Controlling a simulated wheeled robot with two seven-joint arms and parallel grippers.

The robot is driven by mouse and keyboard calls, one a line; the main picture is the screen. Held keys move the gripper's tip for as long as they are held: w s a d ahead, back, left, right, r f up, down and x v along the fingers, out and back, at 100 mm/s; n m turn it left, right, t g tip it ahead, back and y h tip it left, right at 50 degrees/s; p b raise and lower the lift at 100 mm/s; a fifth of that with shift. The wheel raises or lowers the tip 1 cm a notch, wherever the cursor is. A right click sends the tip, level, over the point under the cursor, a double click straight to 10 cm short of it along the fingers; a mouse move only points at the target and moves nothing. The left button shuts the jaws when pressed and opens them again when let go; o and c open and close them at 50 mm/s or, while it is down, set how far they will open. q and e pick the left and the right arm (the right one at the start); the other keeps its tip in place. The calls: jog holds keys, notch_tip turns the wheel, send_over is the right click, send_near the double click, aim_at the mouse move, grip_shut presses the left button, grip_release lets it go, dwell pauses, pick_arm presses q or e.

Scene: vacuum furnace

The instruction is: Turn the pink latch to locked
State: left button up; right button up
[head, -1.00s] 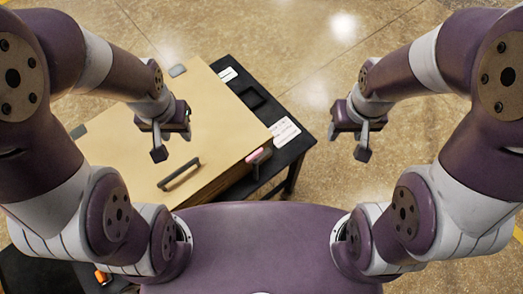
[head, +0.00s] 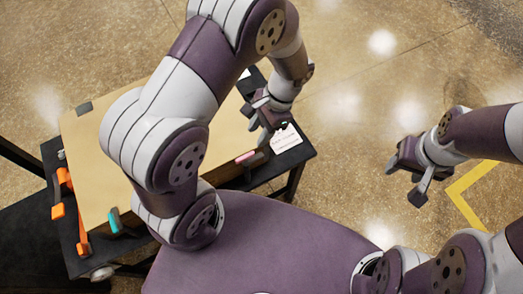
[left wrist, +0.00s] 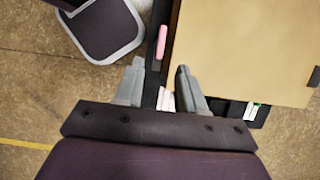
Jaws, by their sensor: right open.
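The pink latch (head: 246,156) is on the right edge of the tan furnace box (head: 95,150). In the left wrist view the pink latch (left wrist: 162,42) stands beside the box top (left wrist: 240,50), beyond my left fingertips. My left gripper (head: 260,130) is just above the latch in the head view, apart from it and empty. In the left wrist view its two grey fingers (left wrist: 158,86) are spread. My right gripper (head: 410,185) is open and empty over the floor at right. My left arm hides much of the box front, including its dark handle.
A black table (head: 303,150) carries the box, with a white label card (head: 286,138) near its right corner. A teal part (head: 115,222) and several orange parts (head: 82,235) sit along the left side. The floor at right is clear.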

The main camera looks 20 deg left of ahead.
aim_at(245, 156)
pick_arm(q)
jog(key=x, duration=1)
jog(key=shift+w+f, duration=0.1)
jog(key=shift+f, duration=0.05)
jog(key=shift+a+f, duration=0.15)
jog(key=shift+a, duration=0.1)
jog(key=shift+d, duration=0.2)
jog(key=c, duration=0.3)
grip_shut()
